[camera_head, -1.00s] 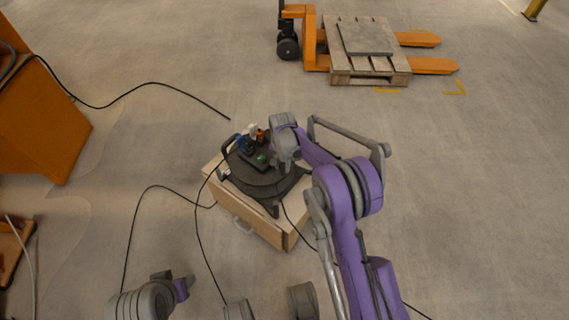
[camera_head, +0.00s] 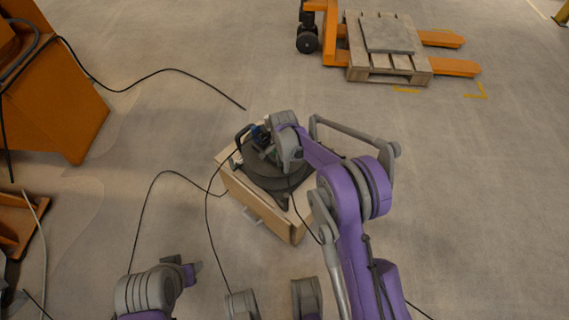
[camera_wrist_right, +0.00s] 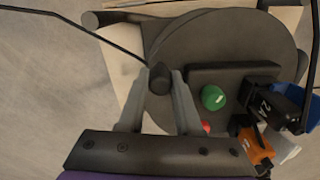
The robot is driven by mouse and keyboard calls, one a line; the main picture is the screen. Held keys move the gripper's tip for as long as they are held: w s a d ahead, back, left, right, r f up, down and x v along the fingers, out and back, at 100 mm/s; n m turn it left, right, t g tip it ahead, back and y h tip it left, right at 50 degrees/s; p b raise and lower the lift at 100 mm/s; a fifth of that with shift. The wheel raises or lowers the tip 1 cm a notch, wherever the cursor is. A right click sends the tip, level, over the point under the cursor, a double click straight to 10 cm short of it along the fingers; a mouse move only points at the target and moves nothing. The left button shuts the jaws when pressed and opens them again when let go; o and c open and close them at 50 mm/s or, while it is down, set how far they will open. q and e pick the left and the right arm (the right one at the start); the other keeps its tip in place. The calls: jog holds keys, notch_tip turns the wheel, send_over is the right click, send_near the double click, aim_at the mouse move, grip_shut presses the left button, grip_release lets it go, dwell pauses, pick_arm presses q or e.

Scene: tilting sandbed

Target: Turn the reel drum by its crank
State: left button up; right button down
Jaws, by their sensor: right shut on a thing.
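The dark reel drum (camera_head: 272,178) lies on a pale wooden box (camera_head: 262,215) in the middle of the head view, partly hidden by my right arm. In the right wrist view the round drum (camera_wrist_right: 215,40) fills the upper middle. A dark upright knob, the crank handle (camera_wrist_right: 160,80), stands between the fingers of my right gripper (camera_wrist_right: 161,88), which is shut on it. The rest of the crank is hard to make out. My left gripper (camera_head: 190,270) is low at the left of the head view, away from the drum; its jaws are too small to judge.
By the drum are a green button (camera_wrist_right: 212,97), a red button (camera_wrist_right: 206,127) and small orange (camera_wrist_right: 256,146) and blue parts. Black cables (camera_head: 207,190) run over the floor. An orange machine (camera_head: 60,105) stands left, a pallet (camera_head: 390,65) on an orange pallet truck at the back. Floor at right is clear.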

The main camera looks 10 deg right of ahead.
jog(key=c, duration=0.6)
grip_release()
